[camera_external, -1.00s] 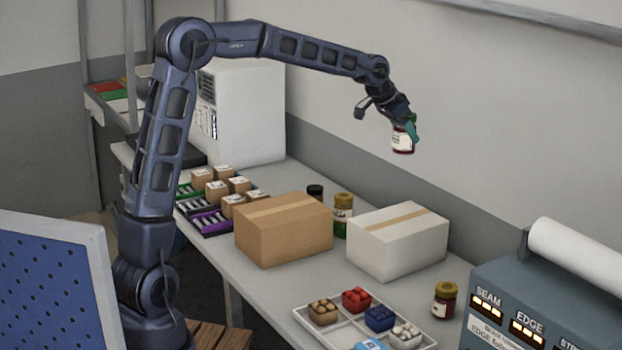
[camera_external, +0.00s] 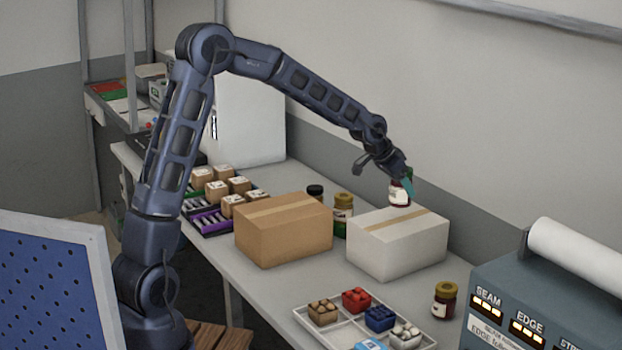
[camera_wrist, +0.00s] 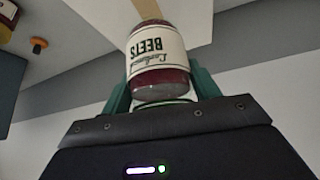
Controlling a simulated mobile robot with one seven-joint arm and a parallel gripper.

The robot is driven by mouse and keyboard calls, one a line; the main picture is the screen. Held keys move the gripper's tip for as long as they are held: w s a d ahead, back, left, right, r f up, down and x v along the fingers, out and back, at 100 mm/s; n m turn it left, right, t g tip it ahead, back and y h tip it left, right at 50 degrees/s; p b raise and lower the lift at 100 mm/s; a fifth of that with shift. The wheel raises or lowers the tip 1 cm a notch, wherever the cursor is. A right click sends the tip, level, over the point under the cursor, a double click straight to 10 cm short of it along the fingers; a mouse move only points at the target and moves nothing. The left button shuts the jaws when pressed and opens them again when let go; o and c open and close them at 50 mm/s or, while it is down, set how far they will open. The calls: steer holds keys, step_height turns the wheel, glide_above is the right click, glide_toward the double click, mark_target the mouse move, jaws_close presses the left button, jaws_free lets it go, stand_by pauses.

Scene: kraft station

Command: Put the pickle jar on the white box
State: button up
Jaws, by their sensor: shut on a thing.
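My gripper (camera_external: 406,184) is shut on a jar (camera_external: 398,194) with dark red contents and a white label. In the wrist view the label of this jar (camera_wrist: 157,60) reads "BEETS". The jar is over the far part of the white box (camera_external: 395,252); I cannot tell whether its base touches the top. A tan tape strip (camera_wrist: 148,9) of the box shows beyond the jar in the wrist view. A jar with a gold lid and green contents (camera_external: 342,214), which looks like the pickle jar, stands behind the boxes, partly hidden.
A brown box (camera_external: 283,235) stands left of the white box. A dark-lidded jar (camera_external: 315,192) is behind it. A red jar with a gold lid (camera_external: 444,300) stands to the right, near the sealing machine (camera_external: 530,300). A divided tray (camera_external: 318,327) with small blocks is in front.

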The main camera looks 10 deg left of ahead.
mark_target(400, 198)
steer(key=shift+f, duration=2.1)
steer(key=shift+f, duration=0.15)
steer(key=o, duration=1.3)
steer(key=shift+o, duration=0.2)
